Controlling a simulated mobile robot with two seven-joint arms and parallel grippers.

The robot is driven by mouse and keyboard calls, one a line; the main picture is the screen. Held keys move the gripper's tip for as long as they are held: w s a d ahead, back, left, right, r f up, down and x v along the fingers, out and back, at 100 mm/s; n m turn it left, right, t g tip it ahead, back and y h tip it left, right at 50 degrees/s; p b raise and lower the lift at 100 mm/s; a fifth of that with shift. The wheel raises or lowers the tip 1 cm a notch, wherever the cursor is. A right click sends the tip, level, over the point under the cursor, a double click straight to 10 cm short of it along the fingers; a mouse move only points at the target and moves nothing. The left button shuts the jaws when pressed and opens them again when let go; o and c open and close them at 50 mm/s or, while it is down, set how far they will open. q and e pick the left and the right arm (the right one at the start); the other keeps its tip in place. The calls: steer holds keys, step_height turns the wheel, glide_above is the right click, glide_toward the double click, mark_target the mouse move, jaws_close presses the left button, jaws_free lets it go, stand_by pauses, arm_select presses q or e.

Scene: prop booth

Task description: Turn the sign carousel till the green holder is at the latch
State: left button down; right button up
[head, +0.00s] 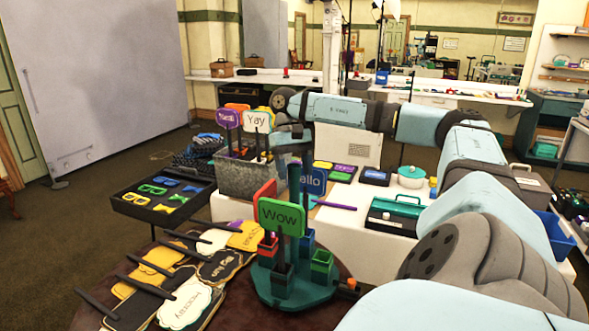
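The sign carousel has a teal round base (291,298) and a tall teal centre post (294,182), on a round brown table. The green holder (321,266) is on its right side, close to a small orange and black part (348,287) at the base's right edge, which looks like the latch. The red holder (267,247) is at the left. A dark holder (282,277) in front carries the green "Wow" sign (281,215). A blue "Hallo" sign (312,181) stands behind. My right gripper (294,143) is above or behind the post top; its fingers are unclear. My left gripper is out of view.
Several signs on dark sticks (190,297) lie left of the carousel. A grey bin (250,178) of upright signs and a black tray (163,203) stand behind. A white table (345,222) behind right holds a teal-lidded toolbox (395,216).

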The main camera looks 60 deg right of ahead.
steer(key=shift+w+r, duration=0.15)
steer(key=shift+r, duration=0.15)
steer(key=p+v, duration=0.1)
steer(key=v, duration=0.2)
arm_select(q)
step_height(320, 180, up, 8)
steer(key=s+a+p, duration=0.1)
steer(key=p, duration=1.2)
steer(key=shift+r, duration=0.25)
arm_select(e)
steer(key=v, duration=1)
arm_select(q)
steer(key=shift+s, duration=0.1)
arm_select(e)
steer(key=shift+d, duration=0.1)
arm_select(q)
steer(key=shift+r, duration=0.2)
